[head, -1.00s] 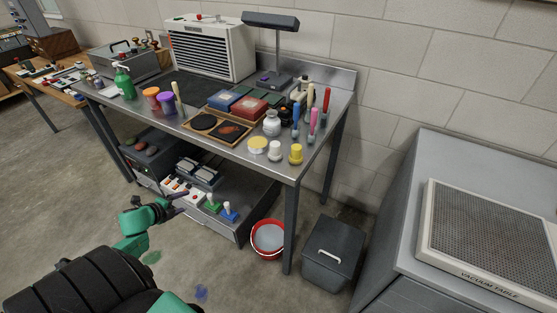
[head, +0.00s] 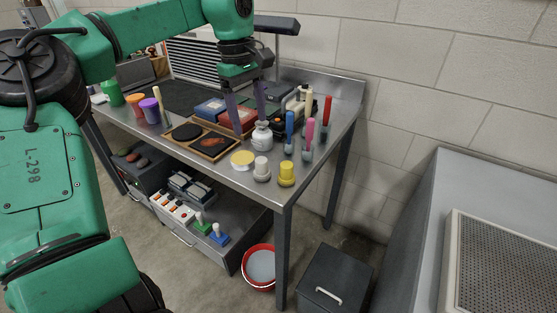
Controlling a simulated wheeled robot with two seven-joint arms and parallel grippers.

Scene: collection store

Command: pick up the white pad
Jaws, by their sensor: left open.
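The white pad (head: 262,169), a small pale upright piece with a wider base, stands on the front right of the steel bench (head: 225,178). A yellow pad (head: 287,174) of like shape stands to its right, and a yellow-topped round tin (head: 242,159) to its left. My left gripper (head: 249,117) is open and empty, pointing down above the bench behind the white pad. Its purple fingers show near the white bottle (head: 262,137), one partly in front of the red box (head: 237,119). My right gripper is not in view.
A tray with dark round and reddish pieces (head: 205,153) lies left of the pad. Blue (head: 290,130), pink (head: 310,133) and red (head: 326,115) handled tools stand upright to the right. A red bucket (head: 259,268) and a grey bin (head: 330,280) stand on the floor.

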